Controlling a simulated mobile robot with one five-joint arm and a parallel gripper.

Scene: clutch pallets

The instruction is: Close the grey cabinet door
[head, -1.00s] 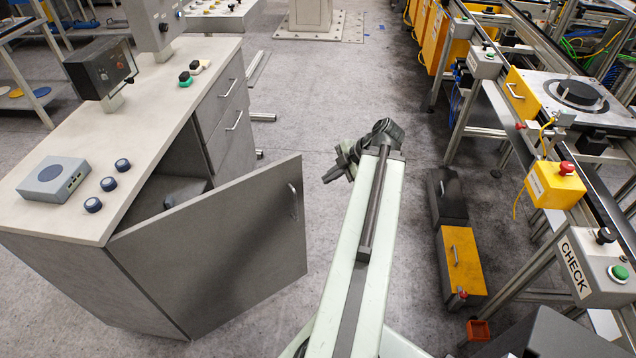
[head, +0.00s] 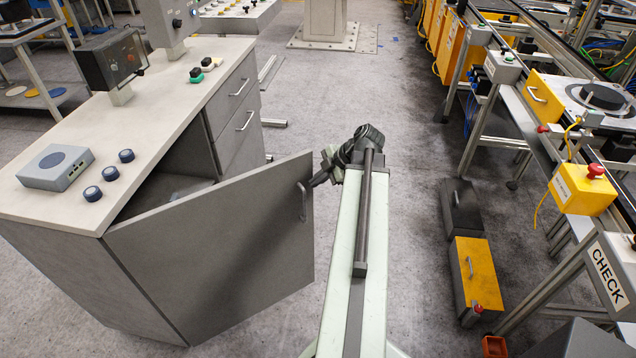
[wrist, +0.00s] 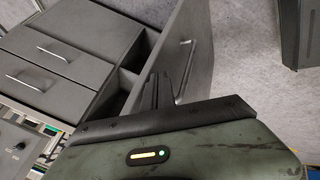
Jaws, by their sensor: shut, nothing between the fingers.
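The grey cabinet door (head: 225,245) stands wide open, swung out from the grey cabinet (head: 95,275) under a pale worktop. Its bar handle (head: 303,200) is near the door's free edge. In the head view my gripper (head: 314,182) is at that free edge, close to the handle; I cannot tell whether it touches. In the wrist view the shut, empty fingers (wrist: 158,92) point at the door (wrist: 198,50) near its edge, and part of the open interior (wrist: 120,80) shows beside them.
Two drawers (head: 236,105) sit beside the door opening. A grey box with a blue disc (head: 55,167) and several knobs stand on the worktop. On the right are a yellow-fronted floor box (head: 472,270) and a conveyor line. Clear floor (head: 330,90) lies beyond my arm.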

